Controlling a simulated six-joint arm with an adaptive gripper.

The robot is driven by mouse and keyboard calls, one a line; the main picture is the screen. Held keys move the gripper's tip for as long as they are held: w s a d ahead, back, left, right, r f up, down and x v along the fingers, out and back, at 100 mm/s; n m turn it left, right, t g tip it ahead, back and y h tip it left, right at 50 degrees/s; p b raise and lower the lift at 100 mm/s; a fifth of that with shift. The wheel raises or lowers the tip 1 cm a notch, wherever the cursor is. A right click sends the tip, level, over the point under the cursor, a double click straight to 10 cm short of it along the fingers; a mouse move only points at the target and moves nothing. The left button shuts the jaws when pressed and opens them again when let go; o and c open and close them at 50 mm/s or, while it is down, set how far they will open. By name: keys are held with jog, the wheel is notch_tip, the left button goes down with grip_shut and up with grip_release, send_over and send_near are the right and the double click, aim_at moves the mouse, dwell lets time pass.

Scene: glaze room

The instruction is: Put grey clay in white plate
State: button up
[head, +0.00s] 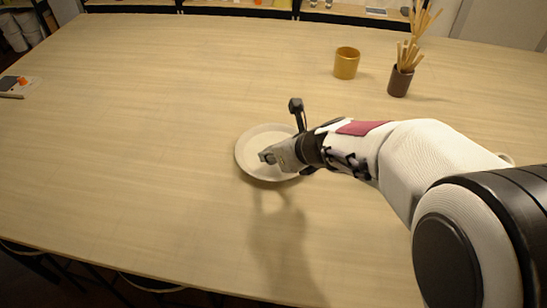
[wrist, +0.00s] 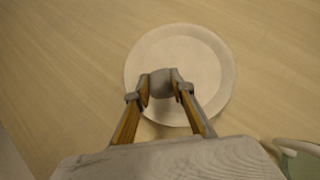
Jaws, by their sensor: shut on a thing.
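The white plate (head: 248,163) lies on the table near its middle, and it fills the upper centre of the wrist view (wrist: 205,62). My gripper (head: 266,157) is over the plate. In the wrist view my gripper (wrist: 161,86) is shut on the grey clay (wrist: 161,82), a small rounded lump between the two fingertips. The clay appears over the near part of the plate. Whether the clay touches the plate or hangs just above it, I cannot tell. In the head view the clay is mostly hidden by my gripper.
A yellow cup (head: 346,64) and a dark pot (head: 399,82) with wooden sticks stand at the back right. A pale green-and-white vessel (wrist: 298,158) shows at the lower right of the wrist view. Small items (head: 14,84) lie at the far left.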

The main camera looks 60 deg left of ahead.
jog(key=shift+f, duration=1.15)
jog(key=shift+f, duration=0.1)
jog(key=o, duration=1.1)
jog(key=shift+o, duration=0.2)
jog(key=shift+d+r, duration=0.25)
jog(key=shift+r, duration=0.15)
jog(key=v, duration=1.1)
jog(key=shift+d, duration=0.1)
jog(key=shift+r, duration=0.1)
